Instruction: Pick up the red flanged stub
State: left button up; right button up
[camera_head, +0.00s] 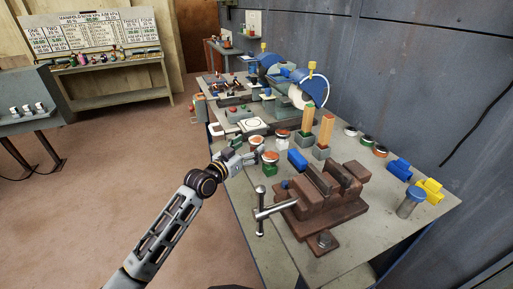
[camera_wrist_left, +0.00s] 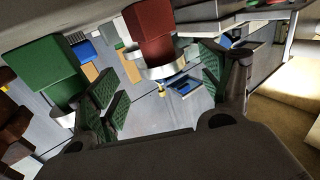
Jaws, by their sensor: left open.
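The red flanged stub (camera_wrist_left: 150,22) shows at the top middle of the left wrist view, a red block with a pale metal flange (camera_wrist_left: 152,64). It lies between the lines of my left gripper's fingers (camera_wrist_left: 160,92), which are spread with green pads facing inward and nothing visibly clamped. In the head view my left gripper (camera_head: 250,157) is at the bench's left edge, close beside the flanged stubs. The stub with a pale rim and orange-red top (camera_head: 256,140) just beyond it appears to be the red one; its body is mostly hidden. My right gripper is not in view.
A green flanged stub (camera_head: 270,169) stands close by on the right, also in the wrist view (camera_wrist_left: 45,65). A brown vise (camera_head: 330,205) with a metal handle takes up the near bench. Wooden posts (camera_head: 326,130) and a blue block (camera_head: 298,160) stand behind. Open floor lies left.

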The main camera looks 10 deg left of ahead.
aim_at(257, 139)
pick_arm(q)
jog(key=shift+w, duration=0.15)
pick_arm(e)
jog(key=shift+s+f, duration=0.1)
pick_arm(q)
jog(key=shift+w+d, duration=0.25)
jog(key=shift+w, duration=0.2)
jog(key=shift+x, duration=1.1)
jog(key=shift+b+x, duration=0.3)
jog(key=shift+x, duration=0.55)
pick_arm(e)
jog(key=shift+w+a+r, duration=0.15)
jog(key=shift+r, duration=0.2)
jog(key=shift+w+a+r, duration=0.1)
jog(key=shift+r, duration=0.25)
pick_arm(q)
jog(key=shift+a+f, duration=0.1)
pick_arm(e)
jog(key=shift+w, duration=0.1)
pick_arm(q)
jog(key=c, duration=1.4)
jog(key=shift+c, duration=0.2)
